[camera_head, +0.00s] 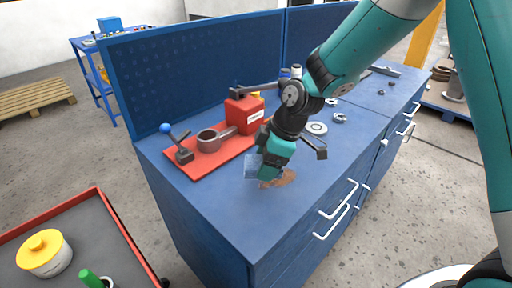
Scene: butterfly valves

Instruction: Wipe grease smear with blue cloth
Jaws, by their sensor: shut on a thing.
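The brown grease smear (286,178) lies on the blue workbench top near its front edge. My gripper (266,176) points down at the smear's left part and is shut on the blue cloth (251,167). The cloth shows pale blue on the left side of the fingers, low over the bench top. The gripper covers part of both the cloth and the smear. I cannot tell whether the cloth touches the bench.
A red fixture plate (190,168) with a blue-knobbed lever and a red block (244,114) stands behind my gripper. Metal rings (318,128) lie to the right. A red-edged cart (97,200) holds a yellow-lidded tub (45,254). The bench's front-left top is clear.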

